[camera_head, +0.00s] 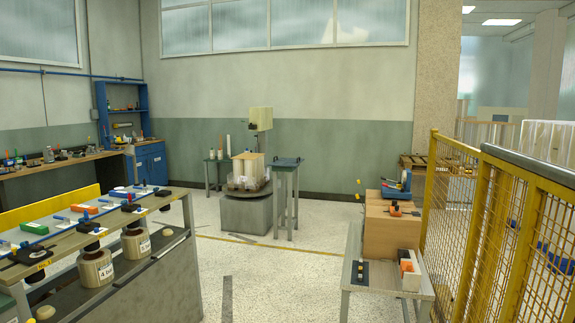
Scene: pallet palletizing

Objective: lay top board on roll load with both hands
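A pale tan load (247,166) stands on a low pallet on a round grey turntable (245,214) in the middle of the room. It is small and far off, so I cannot make out single rolls or whether a board lies on its top. A flat dark blue piece with raised ends (287,162), possibly the top board or its holder, lies on a tall grey stand (283,205) just right of the load. Neither of my grippers shows in the head view.
A bench with tools and heavy rolls (95,268) fills the left foreground. A low table (393,280) and cardboard boxes (388,232) stand at right, beside a yellow mesh fence (500,220). Speckled floor between them is mostly clear. A wrapping mast (260,120) rises behind the load.

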